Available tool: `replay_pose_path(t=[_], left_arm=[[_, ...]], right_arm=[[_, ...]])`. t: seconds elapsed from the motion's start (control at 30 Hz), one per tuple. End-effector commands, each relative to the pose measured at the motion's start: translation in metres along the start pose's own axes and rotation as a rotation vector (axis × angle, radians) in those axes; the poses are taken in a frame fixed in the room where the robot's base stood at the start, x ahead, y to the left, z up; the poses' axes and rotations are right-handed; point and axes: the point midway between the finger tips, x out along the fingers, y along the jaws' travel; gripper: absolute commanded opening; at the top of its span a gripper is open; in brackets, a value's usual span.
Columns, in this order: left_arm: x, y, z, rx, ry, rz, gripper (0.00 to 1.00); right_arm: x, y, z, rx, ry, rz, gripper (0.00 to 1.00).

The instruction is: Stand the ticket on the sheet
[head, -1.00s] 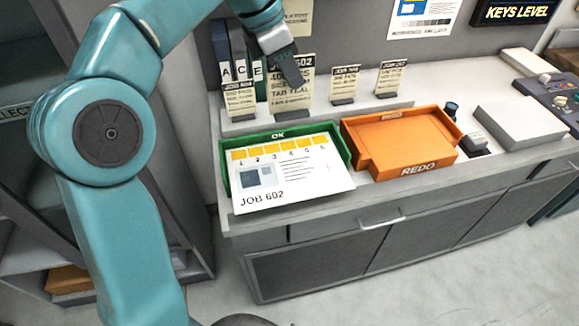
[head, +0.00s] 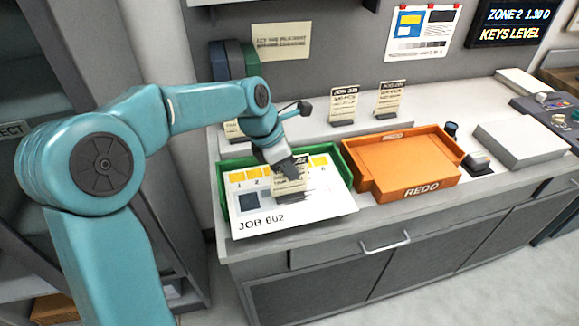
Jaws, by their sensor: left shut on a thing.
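The white sheet (head: 265,224), marked JOB 602 with a row of yellow squares, lies in the green OK tray (head: 223,196) and hangs over its front edge. My left gripper (head: 289,170) is shut on a cream ticket (head: 288,184) with a dark foot. The ticket is upright over the right middle of the sheet. I cannot tell whether its foot touches the sheet. The gripper covers the ticket's top and part of the yellow row. My right gripper is not in view.
The orange REDO tray (head: 408,184) stands right of the green tray. Two other tickets stand behind on the ledge, one on the left (head: 343,104) and one on the right (head: 390,98). Another is partly hidden by my arm. A pale grey block (head: 520,140) lies farther right.

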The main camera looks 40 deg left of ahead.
Motion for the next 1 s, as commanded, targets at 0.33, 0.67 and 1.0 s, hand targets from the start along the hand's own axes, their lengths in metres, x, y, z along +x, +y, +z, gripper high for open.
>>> replay_pose_path(t=[0.33, 0.67, 1.0], left_arm=[[0.004, 0.0, -0.002, 0.0, 0.0, 0.001, 0.0], [0.003, 0.0, -0.002, 0.0, 0.0, 0.001, 0.36], [-0.036, 0.001, 0.001, 0.0, -0.004, 0.006, 0.36]], right_arm=[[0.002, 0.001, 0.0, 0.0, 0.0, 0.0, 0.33], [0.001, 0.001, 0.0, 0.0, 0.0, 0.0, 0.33], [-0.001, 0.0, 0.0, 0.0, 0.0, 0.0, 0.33]])
